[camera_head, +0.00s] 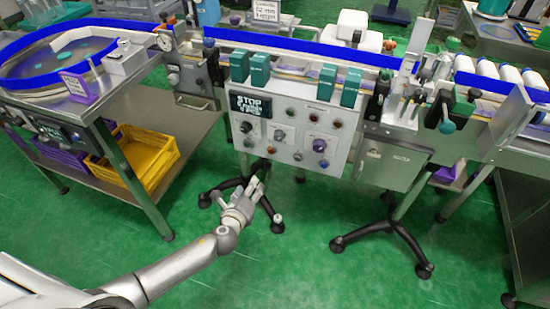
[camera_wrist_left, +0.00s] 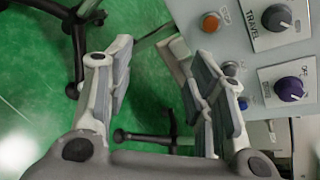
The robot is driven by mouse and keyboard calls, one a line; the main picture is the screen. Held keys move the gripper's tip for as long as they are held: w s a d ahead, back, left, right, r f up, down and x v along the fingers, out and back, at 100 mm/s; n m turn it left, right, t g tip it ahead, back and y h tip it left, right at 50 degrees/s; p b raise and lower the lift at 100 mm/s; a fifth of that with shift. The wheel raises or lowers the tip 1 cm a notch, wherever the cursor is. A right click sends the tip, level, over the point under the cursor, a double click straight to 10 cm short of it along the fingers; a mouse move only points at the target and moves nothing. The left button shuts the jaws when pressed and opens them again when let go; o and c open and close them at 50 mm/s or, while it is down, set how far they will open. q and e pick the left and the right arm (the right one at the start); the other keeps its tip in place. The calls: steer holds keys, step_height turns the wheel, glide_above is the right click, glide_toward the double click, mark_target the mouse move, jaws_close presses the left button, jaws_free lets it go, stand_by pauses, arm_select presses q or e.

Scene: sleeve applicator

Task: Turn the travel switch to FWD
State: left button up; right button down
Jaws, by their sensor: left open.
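The travel switch is a dark grey knob (camera_wrist_left: 277,18) on a pale plate marked TRAVEL, at the top right of the left wrist view. In the head view it appears to be the middle grey knob (camera_head: 280,135) on the control panel (camera_head: 262,150). Its pointer direction and the FWD mark are too small to tell. My left gripper (camera_head: 256,188) is open and empty, below and in front of the panel, apart from the knob. Its two spread fingers also show in the left wrist view (camera_wrist_left: 165,80). My right gripper is not in view.
A purple knob (camera_wrist_left: 290,89) marked OFF is beside the travel switch. An orange button (camera_wrist_left: 210,22) and a blue button (camera_wrist_left: 243,103) are near the panel edge. Teal blocks (camera_head: 261,70) stand above the panel. Green floor (camera_head: 300,270) is open in front.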

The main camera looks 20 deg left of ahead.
mark_target(278, 139)
arm_select(q)
steer(key=w+d+r+m+t+h+b, duration=0.2)
steer(key=w+d+r+m+t+b, duration=0.15)
steer(key=r+m, duration=0.5)
steer(key=shift+n+t, duration=0.35)
steer(key=shift+n, duration=0.6)
steer(key=w, duration=0.3)
steer(key=w+r, duration=0.1)
steer(key=w, duration=0.2)
steer(key=w+d, duration=0.1)
steer(key=w, duration=0.1)
steer(key=shift+w+d+r+b, duration=0.1)
steer(key=shift+w+r+b, duration=0.25)
steer(key=shift+w, duration=0.65)
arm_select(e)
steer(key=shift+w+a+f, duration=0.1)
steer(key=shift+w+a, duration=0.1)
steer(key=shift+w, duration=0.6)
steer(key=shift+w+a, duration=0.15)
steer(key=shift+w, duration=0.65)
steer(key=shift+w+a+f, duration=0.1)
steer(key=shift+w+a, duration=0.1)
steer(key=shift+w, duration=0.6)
arm_select(q)
steer(key=shift+c, duration=0.5)
steer(key=c, duration=0.9)
